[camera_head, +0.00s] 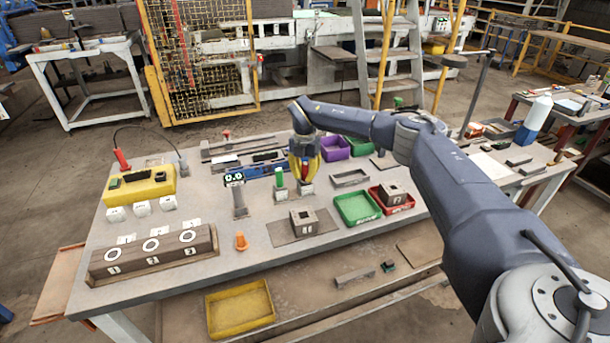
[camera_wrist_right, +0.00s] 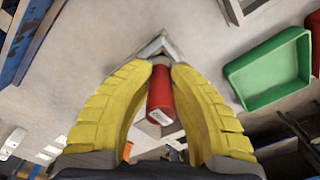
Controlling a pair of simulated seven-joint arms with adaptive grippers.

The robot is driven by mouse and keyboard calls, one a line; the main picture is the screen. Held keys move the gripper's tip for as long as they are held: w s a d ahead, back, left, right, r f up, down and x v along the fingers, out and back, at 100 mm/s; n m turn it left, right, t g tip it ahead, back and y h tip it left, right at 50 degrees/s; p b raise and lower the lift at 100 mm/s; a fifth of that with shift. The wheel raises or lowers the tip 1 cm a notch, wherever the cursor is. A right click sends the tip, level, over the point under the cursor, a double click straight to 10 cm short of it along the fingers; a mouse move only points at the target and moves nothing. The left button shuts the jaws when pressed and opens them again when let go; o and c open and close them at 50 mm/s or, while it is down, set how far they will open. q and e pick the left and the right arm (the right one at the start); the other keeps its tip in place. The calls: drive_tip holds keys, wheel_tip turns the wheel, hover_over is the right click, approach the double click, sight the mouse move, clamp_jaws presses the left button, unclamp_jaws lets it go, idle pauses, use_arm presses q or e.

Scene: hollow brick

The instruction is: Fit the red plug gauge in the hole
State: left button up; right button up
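The red plug gauge (camera_head: 305,170) stands upright between the yellow fingers of my right gripper (camera_head: 304,176). In the right wrist view the red plug gauge (camera_wrist_right: 160,95) lies between the two fingers, and the fingertips (camera_wrist_right: 162,67) meet it on both sides. A grey block (camera_head: 306,189) is under the gauge; its corner (camera_wrist_right: 158,45) shows past the fingertips in the wrist view. A hollow brick (camera_head: 303,224) with holes sits on a brown mat (camera_head: 325,222) nearer the front, apart from the gripper. My left gripper is not in view.
A green gauge (camera_head: 279,178) stands just left of the gripper.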

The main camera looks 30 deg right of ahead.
drive_tip(key=o, duration=0.4)
drive_tip(key=shift+c, duration=0.2)
wheel_tip(320, 180, up, 12)
drive_tip(key=shift+r, duration=0.1)
idle(0.4)
drive_tip(key=shift+a, duration=0.1)
